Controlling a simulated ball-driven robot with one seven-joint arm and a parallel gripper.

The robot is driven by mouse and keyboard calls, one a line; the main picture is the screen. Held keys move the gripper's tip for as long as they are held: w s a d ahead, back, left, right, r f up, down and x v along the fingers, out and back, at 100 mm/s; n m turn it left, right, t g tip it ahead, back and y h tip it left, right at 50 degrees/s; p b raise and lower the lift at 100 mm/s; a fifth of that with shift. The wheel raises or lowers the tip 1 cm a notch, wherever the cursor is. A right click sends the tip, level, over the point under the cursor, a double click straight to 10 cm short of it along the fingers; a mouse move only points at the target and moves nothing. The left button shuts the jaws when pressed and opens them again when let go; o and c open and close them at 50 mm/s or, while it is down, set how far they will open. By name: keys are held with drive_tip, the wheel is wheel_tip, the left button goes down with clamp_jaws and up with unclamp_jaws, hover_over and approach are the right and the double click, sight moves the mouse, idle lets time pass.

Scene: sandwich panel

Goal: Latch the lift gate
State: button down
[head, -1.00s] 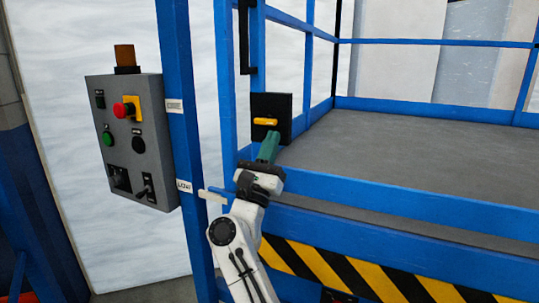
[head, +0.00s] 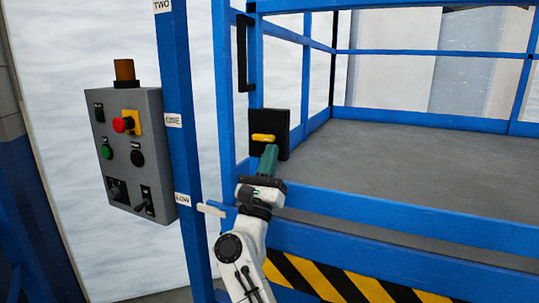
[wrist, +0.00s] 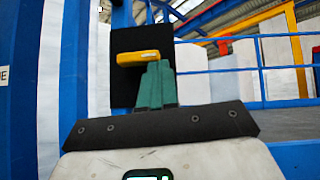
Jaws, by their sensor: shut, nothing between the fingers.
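The lift gate (head: 241,95) is a blue frame with a black vertical handle, at the left end of the lift platform. A black latch plate (head: 283,125) with a yellow latch lever (head: 263,138) is fixed by the gate post. The lever lies about horizontal; it also shows in the wrist view (wrist: 138,58). My gripper (head: 268,152) has green fingers, shut and empty. Its tips are just below the lever, near its right part in the wrist view (wrist: 158,64). I cannot tell whether they touch it.
A grey control box (head: 133,145) with a red button and an amber lamp hangs left of the blue post (head: 180,120). The grey platform floor (head: 420,165) is bare behind a blue rail. A yellow-black striped edge (head: 340,285) runs below.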

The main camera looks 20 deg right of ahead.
drive_tip(key=shift+s+d+r+n+t+y+p, duration=0.1)
drive_tip(key=shift+r+n+t+y+p, duration=0.15)
drive_tip(key=shift+n+p, duration=0.2)
drive_tip(key=shift+n+t+y+p, duration=0.15)
drive_tip(key=shift+n+y+p, duration=0.2)
drive_tip(key=shift+n, duration=0.1)
drive_tip(key=n+t+y+p, duration=0.1)
drive_tip(key=n+y+p, duration=0.2)
drive_tip(key=n+p, duration=0.1)
drive_tip(key=r+n+t+y+p, duration=0.1)
drive_tip(key=n+y+p, duration=0.2)
drive_tip(key=n+y, duration=0.1)
drive_tip(key=r+n+y+p, duration=0.1)
drive_tip(key=n+y+p, duration=0.2)
drive_tip(key=p, duration=0.1)
drive_tip(key=shift+s+d+n+t+y+p, duration=0.3)
drive_tip(key=shift+s+d+n+t+p, duration=0.05)
drive_tip(key=shift+s+d+n+t, duration=0.05)
drive_tip(key=shift+d+r+p, duration=0.15)
drive_tip(key=shift+r+p, duration=0.1)
drive_tip(key=shift+p, duration=0.75)
drive_tip(key=shift+s+r+p, duration=0.1)
drive_tip(key=shift+r+p, duration=0.2)
drive_tip(key=shift+p, duration=0.1)
drive_tip(key=shift+w+a+r+p, duration=0.1)
drive_tip(key=shift+r+p, duration=0.2)
drive_tip(key=shift+r, duration=0.2)
drive_tip(key=shift+w+a+r+p, duration=0.1)
drive_tip(key=shift+r+p, duration=0.2)
drive_tip(key=shift+r, duration=0.15)
